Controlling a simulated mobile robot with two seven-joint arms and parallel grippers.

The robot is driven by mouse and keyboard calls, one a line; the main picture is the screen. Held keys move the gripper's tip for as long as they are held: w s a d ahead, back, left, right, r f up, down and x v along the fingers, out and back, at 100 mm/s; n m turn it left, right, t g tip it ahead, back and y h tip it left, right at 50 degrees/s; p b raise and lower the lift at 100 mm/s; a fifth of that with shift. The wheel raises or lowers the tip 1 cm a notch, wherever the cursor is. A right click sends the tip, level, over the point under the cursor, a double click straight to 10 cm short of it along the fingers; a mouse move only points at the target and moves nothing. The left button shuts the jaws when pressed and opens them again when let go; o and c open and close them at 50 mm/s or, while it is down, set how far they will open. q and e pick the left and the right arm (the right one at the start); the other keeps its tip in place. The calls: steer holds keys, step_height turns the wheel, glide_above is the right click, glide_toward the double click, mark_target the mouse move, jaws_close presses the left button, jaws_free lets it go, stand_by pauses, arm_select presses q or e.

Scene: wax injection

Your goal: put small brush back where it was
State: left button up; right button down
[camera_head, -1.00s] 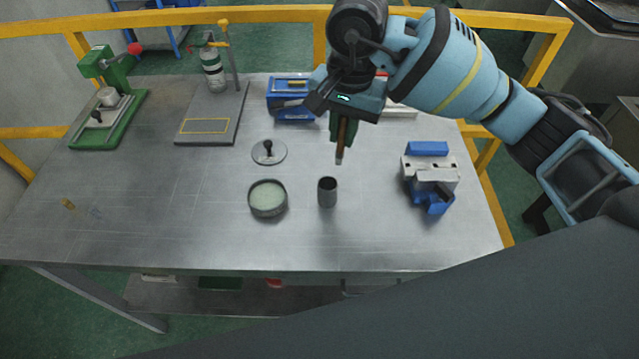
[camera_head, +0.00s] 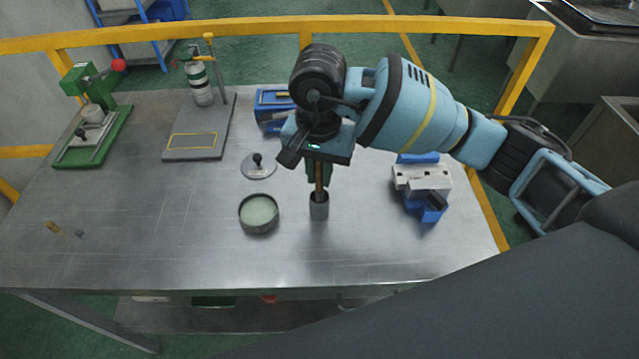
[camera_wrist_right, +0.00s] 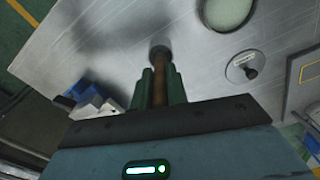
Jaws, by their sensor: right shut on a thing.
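The small brush (camera_head: 319,187) has a brown handle and hangs upright in my right gripper (camera_head: 319,172), whose green fingers are shut on it. My left gripper is not in view.
A round dish with pale green contents (camera_head: 259,212) and a lid with a black knob (camera_head: 258,166) lie left of the cup. A blue and grey vise (camera_head: 423,184) stands to the right. A blue box (camera_head: 271,104) is behind. The table's front left (camera_head: 140,240) is mostly clear.

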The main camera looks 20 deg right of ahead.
mark_target(319, 191)
steer(key=shift+f, duration=1.9)
steer(key=shift+f, duration=0.1)
steer(key=shift+f, duration=0.15)
steer(key=c, duration=1.4)
jaws_free()
step_height(319, 191, up, 13)
steer(key=shift+f, duration=0.2)
